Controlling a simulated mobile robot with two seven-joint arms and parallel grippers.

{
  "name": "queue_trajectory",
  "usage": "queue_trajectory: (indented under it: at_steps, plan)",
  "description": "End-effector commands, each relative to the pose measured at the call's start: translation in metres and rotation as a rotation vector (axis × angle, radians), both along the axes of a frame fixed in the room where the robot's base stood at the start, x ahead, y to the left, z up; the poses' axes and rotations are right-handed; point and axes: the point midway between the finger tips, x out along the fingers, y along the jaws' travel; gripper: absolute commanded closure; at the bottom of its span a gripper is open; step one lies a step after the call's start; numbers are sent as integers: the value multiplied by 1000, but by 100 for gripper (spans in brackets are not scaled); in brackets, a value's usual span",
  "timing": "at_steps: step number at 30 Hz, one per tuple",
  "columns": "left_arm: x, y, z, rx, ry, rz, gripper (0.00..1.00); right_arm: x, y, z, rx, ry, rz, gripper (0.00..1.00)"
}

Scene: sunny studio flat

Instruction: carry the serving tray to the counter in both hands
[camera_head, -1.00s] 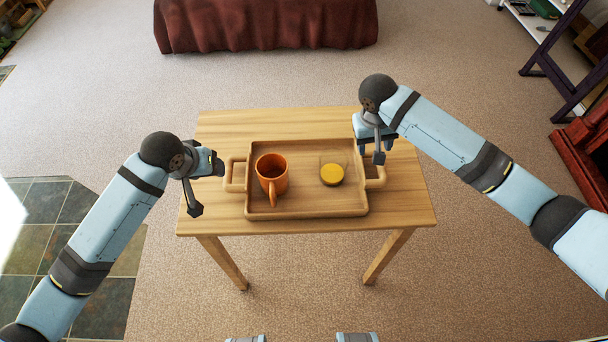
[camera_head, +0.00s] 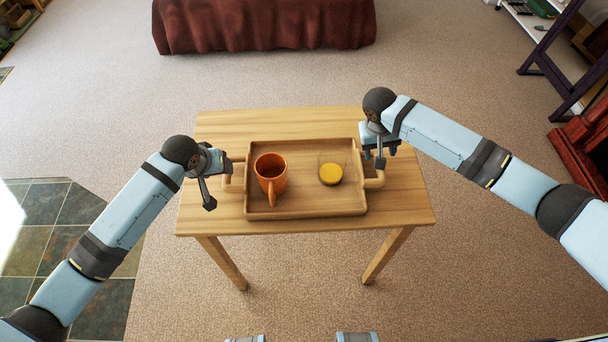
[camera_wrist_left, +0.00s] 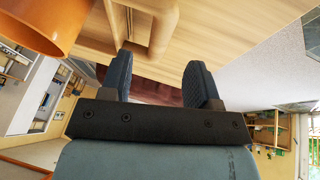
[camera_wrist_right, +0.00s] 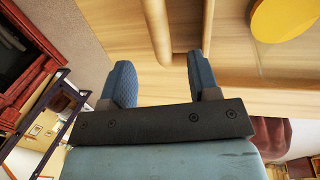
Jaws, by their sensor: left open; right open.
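The wooden serving tray (camera_head: 310,206) lies flat on a small wooden table, with a loop handle at each short end. An orange mug (camera_head: 270,174) stands in its left half. A round yellow thing (camera_head: 330,174), seemingly inside clear glass, stands in its right half. My left gripper (camera_head: 221,168) is open at the left handle (camera_head: 228,184); in the left wrist view this handle (camera_wrist_left: 163,30) is just ahead of the open fingers. My right gripper (camera_head: 377,152) is open above the right handle (camera_head: 378,180); in the right wrist view this handle (camera_wrist_right: 158,28) lies ahead, between the finger lines.
The wooden table (camera_head: 400,205) has bare top around the tray. A dark red draped piece (camera_head: 265,25) stands at the back. A dark red wooden piece (camera_head: 580,150) and a dark slanted frame (camera_head: 550,60) are at the right. Carpet between them is clear.

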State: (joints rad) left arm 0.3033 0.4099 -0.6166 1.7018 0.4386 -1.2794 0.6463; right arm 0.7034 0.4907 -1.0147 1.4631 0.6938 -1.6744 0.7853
Motion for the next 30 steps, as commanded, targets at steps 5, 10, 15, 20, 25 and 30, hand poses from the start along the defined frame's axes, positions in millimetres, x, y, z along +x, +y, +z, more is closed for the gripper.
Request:
queue_trajectory:
  at_steps: [5, 10, 15, 20, 25, 30]
  plan:
    - [14, -7, -31, -1, 1, 2, 44, 0, -7, -34, -1, 2, 1, 44]
    - [22, -11, -52, -1, 0, 1, 44, 0, -11, -56, -1, 2, 0, 44]
    - [26, -13, -62, 0, 0, 0, 44, -1, -13, -67, 0, 1, 1, 44]
    - [27, -13, -63, 0, -1, 0, 44, -1, -14, -69, 0, 1, 1, 44]
    - [27, -13, -63, 0, -1, 0, 46, -1, -13, -69, 0, 0, 1, 47]
    - [27, -13, -63, 0, -1, 0, 85, -1, -13, -69, 0, 0, 1, 86]
